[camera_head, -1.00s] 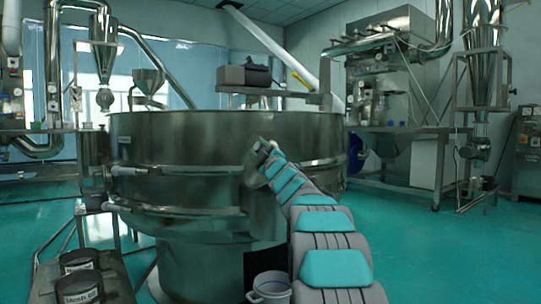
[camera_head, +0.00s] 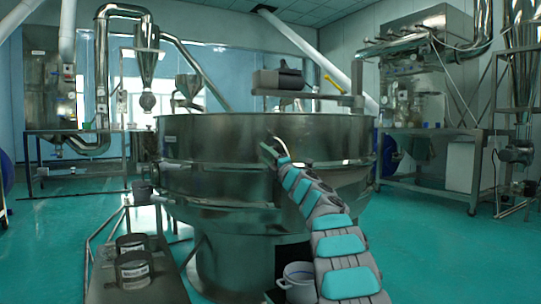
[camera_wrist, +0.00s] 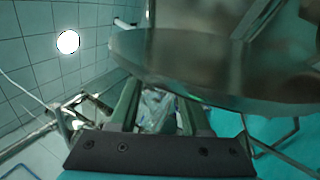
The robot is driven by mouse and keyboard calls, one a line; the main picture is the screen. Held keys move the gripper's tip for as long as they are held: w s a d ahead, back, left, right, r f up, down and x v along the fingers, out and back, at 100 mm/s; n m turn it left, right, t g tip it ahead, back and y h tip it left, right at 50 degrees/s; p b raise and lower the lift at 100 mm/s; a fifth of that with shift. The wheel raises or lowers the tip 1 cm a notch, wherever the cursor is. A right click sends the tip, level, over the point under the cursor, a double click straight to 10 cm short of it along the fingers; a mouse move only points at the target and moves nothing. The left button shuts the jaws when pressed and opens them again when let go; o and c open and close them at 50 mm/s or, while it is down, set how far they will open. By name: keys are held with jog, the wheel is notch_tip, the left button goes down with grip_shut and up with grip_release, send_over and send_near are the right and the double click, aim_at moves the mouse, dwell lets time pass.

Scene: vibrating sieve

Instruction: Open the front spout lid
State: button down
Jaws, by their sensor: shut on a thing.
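The large round steel sieve (camera_head: 225,150) stands in the middle of the head view. My arm reaches up from the lower right, and my gripper (camera_head: 270,150) is at the front of its side wall, below the rim. In the wrist view, my gripper (camera_wrist: 158,112) has its two fingers under a curved metal plate (camera_wrist: 190,70), which appears to be the front spout lid. The arm hides the spout in the head view.
A grey bucket (camera_head: 299,280) stands on the floor beside my arm. Dark labelled containers (camera_head: 134,268) sit on a low stand at the lower left. Steel machines (camera_head: 415,95) stand at the back right. Green floor is open on the right.

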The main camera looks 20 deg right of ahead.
jog(key=shift+a+f+n, duration=0.1)
jog(key=shift+f+n, duration=0.15)
jog(key=shift+n, duration=0.05)
jog(key=shift+c, duration=1.8)
grip_release()
jog(key=b+v, duration=0.2)
jog(key=v, duration=0.5)
jog(key=shift+s, duration=0.35)
jog(key=shift+s+f, duration=0.1)
